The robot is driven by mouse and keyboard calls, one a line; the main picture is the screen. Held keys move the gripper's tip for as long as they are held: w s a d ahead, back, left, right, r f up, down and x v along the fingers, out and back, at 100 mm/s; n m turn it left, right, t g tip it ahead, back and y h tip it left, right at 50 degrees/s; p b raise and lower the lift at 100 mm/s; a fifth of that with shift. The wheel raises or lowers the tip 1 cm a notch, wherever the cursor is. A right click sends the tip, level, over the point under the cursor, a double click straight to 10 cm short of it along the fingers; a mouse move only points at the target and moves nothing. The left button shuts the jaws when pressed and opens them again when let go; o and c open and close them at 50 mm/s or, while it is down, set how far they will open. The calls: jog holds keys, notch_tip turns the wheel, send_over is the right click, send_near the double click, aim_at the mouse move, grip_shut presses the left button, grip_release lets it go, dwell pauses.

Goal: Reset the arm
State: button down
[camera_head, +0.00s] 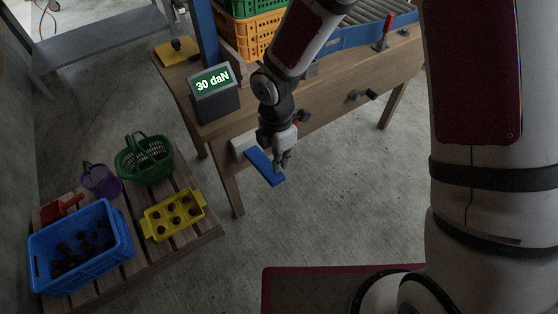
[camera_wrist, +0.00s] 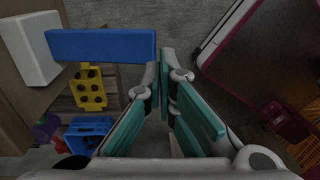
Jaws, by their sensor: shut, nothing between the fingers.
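My gripper (camera_head: 281,164) is shut and empty in the head view. It hangs at the front edge of the workbench, beside a flat blue bar (camera_head: 265,167) that sticks out from the bench. In the wrist view the fingertips of my gripper (camera_wrist: 166,62) meet with nothing between them. The blue bar (camera_wrist: 100,45) lies just past the fingertips there, with a white block (camera_wrist: 30,48) at its left end. I cannot tell whether the fingers touch the bar.
The wooden workbench (camera_head: 225,163) carries a display (camera_head: 214,106) reading "30 daN". A low pallet (camera_head: 200,229) at left holds a blue crate (camera_head: 128,248) and a yellow tray (camera_head: 150,232) with chestnuts, a green basket (camera_head: 150,178) and a purple basket (camera_head: 102,185). The central floor is clear.

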dwell(0.6)
jog(key=s+d+r+m+t+h, duration=0.1)
jog(key=s+d+r+m, duration=0.1)
jog(key=d+r+m, duration=0.65)
jog(key=s+d+r+m+h, duration=0.1)
jog(key=s+d+r+m, duration=0.35)
jog(key=r, duration=0.75)
jog(key=s+d+r+m+t+y, duration=0.1)
jog(key=s+d+r+m, duration=0.25)
jog(key=s+m, duration=0.35)
jog(key=s+d+r+m+y, duration=0.1)
jog(key=s+d+r+m, duration=0.1)
jog(key=s+r+m, duration=0.5)
notch_tip(320, 180, up, 12)
jog(key=s+n+t+p, duration=0.2)
jog(key=p, duration=1.1)
jog(key=shift+s+d+r+t, duration=0.25)
jog(key=shift+d+t, duration=0.05)
jog(key=shift+t, duration=0.1)
